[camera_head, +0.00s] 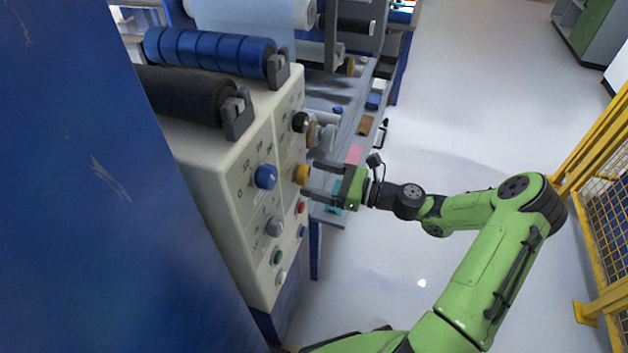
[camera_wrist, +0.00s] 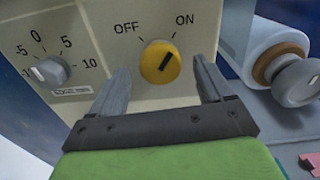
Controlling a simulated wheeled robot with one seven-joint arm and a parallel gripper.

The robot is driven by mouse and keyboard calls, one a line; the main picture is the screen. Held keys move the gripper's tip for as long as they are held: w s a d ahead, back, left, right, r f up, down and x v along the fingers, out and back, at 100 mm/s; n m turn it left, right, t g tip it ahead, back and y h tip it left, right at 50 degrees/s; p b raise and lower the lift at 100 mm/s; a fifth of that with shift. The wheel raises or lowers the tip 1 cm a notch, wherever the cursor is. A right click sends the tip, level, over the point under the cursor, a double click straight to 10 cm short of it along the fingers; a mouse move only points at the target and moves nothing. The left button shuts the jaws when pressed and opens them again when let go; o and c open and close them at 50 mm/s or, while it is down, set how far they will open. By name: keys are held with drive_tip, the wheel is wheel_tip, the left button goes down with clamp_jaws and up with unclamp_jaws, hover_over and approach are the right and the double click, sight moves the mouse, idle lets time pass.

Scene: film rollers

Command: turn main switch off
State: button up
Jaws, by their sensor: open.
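The main switch is a round yellow knob (camera_wrist: 159,62) on the cream panel, with OFF printed at its upper left and ON at its upper right. Its dark pointer mark tilts to the upper right, toward ON. In the head view the yellow knob (camera_head: 301,175) is on the side face of the machine's control box. My gripper (camera_head: 309,180) is open and empty, reaching left toward the knob. In the wrist view the fingers of my gripper (camera_wrist: 160,76) stand left and right of the knob, with gaps on both sides. Finger contact with the panel is unclear.
A grey dial (camera_wrist: 50,71) with a number scale is left of the switch. A grey knob with a brown collar (camera_wrist: 290,75) juts out at the right. A blue knob (camera_head: 265,177) and several buttons share the control box (camera_head: 240,215). A yellow fence (camera_head: 590,190) stands at right.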

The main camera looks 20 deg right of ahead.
drive_tip(key=shift+w+a, duration=0.4)
drive_tip(key=shift+a, duration=0.1)
drive_tip(key=c, duration=1.1)
drive_tip(key=shift+o, duration=0.2)
drive_tip(key=shift+n, duration=0.3)
drive_tip(key=n+p, duration=0.1)
drive_tip(key=n, duration=0.1)
drive_tip(key=shift+n, duration=0.4)
drive_tip(key=n, duration=0.3)
drive_tip(key=shift+s+n, duration=0.1)
drive_tip(key=shift+n, duration=0.2)
drive_tip(key=n, duration=0.3)
drive_tip(key=shift+f+n, duration=0.15)
drive_tip(key=shift+n, duration=0.15)
drive_tip(key=shift+n+b, duration=0.8)
drive_tip(key=shift+n, duration=0.8)
